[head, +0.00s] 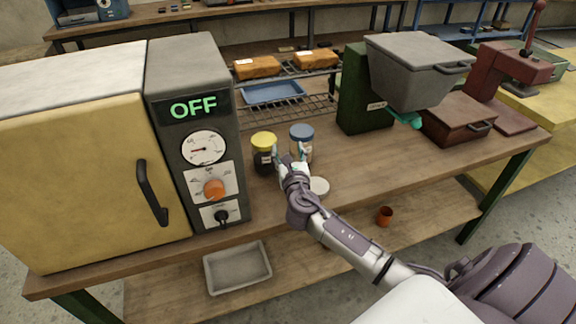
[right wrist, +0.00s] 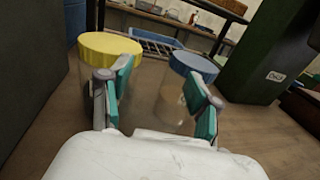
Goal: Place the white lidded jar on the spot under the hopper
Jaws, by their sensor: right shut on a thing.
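A white round top (head: 319,186) shows on the bench just right of my right gripper in the head view; I cannot tell whether it is the white lidded jar. The grey hopper (head: 412,75) is on a green stand at the right, with a teal part below it. My right gripper (head: 289,152) is among the jars. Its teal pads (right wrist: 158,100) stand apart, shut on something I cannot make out. A yellow-lidded jar (head: 264,150) is at its left; it also shows in the right wrist view (right wrist: 110,44). A blue-lidded jar (head: 302,136) is at its right. My left gripper is out of view.
An oven (head: 90,180) with a grey control panel fills the left of the bench. A rack (head: 290,108) with a blue tray and wrapped blocks stands behind the jars. A brown box (head: 458,117) is right of the hopper. The bench front right of the jars is clear.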

